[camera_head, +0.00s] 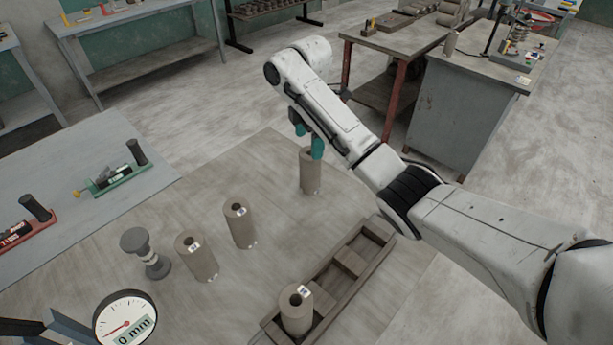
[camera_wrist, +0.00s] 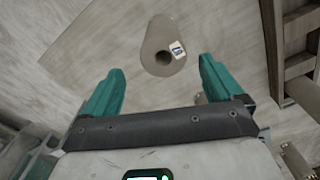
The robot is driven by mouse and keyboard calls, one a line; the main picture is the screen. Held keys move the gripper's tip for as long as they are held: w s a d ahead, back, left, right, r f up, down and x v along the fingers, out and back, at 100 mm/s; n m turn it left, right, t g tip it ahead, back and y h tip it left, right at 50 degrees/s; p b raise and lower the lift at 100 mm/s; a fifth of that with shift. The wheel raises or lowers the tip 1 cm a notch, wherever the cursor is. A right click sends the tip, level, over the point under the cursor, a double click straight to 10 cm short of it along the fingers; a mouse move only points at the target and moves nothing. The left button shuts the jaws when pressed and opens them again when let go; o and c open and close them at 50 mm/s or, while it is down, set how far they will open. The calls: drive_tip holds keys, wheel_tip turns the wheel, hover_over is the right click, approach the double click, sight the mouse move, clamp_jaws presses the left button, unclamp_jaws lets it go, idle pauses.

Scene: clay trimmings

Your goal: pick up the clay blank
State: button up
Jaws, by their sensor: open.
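A grey-brown clay blank (camera_head: 310,176), a cylinder, stands upright on the table near my gripper (camera_head: 308,140). The teal fingers hide part of its top in the head view. In the wrist view the blank (camera_wrist: 158,35) shows a hole in its end and a small white label. There it lies ahead of the open fingers of my gripper (camera_wrist: 161,66), roughly in line with the gap between them. The fingers hold nothing.
Two similar blanks (camera_head: 239,226) (camera_head: 197,260) stand to the left, beside a grey spool-shaped piece (camera_head: 146,252). Another blank (camera_head: 296,314) stands in a divided wooden tray (camera_head: 377,234). A dial gauge (camera_head: 125,318) is at the front left. The table around the near blank is clear.

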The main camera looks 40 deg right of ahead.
sight(310, 161)
drive_tip(key=f, duration=0.2)
drive_tip(key=f+p, duration=0.1)
drive_tip(key=f, duration=0.2)
drive_tip(key=f+p, duration=0.1)
drive_tip(key=f, duration=0.2)
drive_tip(key=shift+s+f, duration=0.1)
drive_tip(key=shift+s, duration=0.2)
drive_tip(key=c, duration=1.5)
drive_tip(key=shift+c, duration=0.4)
drive_tip(key=shift+r, duration=0.2)
